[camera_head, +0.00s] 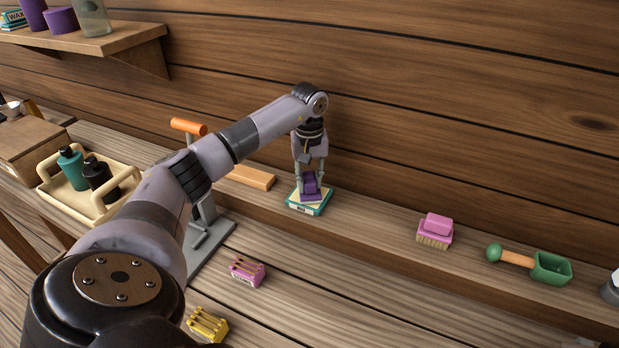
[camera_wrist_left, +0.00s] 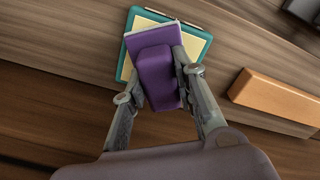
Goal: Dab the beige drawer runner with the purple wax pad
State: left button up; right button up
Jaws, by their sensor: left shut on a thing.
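The purple wax pad (camera_head: 310,184) has a purple grip block on a flat purple base; it also shows in the left wrist view (camera_wrist_left: 155,75). My left gripper (camera_head: 309,186) is shut on its grip block, with a finger on each side (camera_wrist_left: 157,82). The pad is over a teal-rimmed box with a cream top (camera_head: 322,206), also in the left wrist view (camera_wrist_left: 200,45); I cannot tell whether they touch. My right gripper is out of view.
A pink brush (camera_head: 435,229) and a green scoop (camera_head: 550,267) lie to the right on the ledge. A grey stand with an orange handle (camera_head: 189,127) is partly behind my left arm. A cream tray with bottles (camera_head: 55,190) stands left. Pink (camera_head: 246,270) and yellow (camera_head: 207,324) small boxes lie in front.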

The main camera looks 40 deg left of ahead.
aim_at(310, 177)
pick_arm(q)
jog(key=shift+f, duration=0.4)
jog(key=shift+s+f, duration=0.1)
jog(key=shift+f, duration=0.05)
dwell(1.0)
notch_tip(310, 177, up, 2)
jog(key=shift+p, duration=0.45)
jog(key=shift+r+p, duration=1.75)
jog(key=shift+r, duration=0.9)
